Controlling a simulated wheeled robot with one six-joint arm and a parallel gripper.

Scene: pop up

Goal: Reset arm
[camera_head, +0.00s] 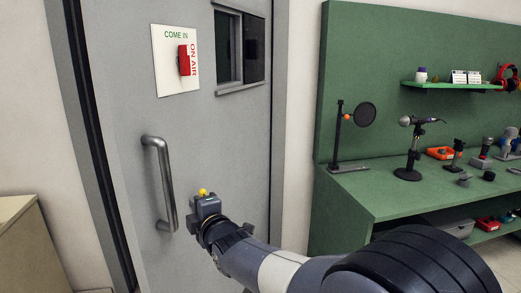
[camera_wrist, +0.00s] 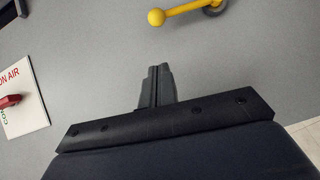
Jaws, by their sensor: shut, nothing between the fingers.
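My gripper (camera_head: 206,203) is in front of the grey door (camera_head: 130,100), just right of its metal pull handle (camera_head: 162,185). In the wrist view, my gripper's two dark fingers (camera_wrist: 157,72) are pressed together with nothing between them. A yellow ball-ended lever (camera_head: 202,191) shows just above the gripper in the head view. In the wrist view the lever (camera_wrist: 178,12) lies ahead of the fingertips on the grey surface, with clear space between. My gripper hides part of it in the head view.
A white sign (camera_head: 171,82) with a red slider (camera_head: 184,60) is on the door, beside a small window (camera_head: 240,47). A green workbench (camera_head: 380,193) with microphones and stands is at the right. A beige cabinet (camera_head: 28,245) stands at lower left.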

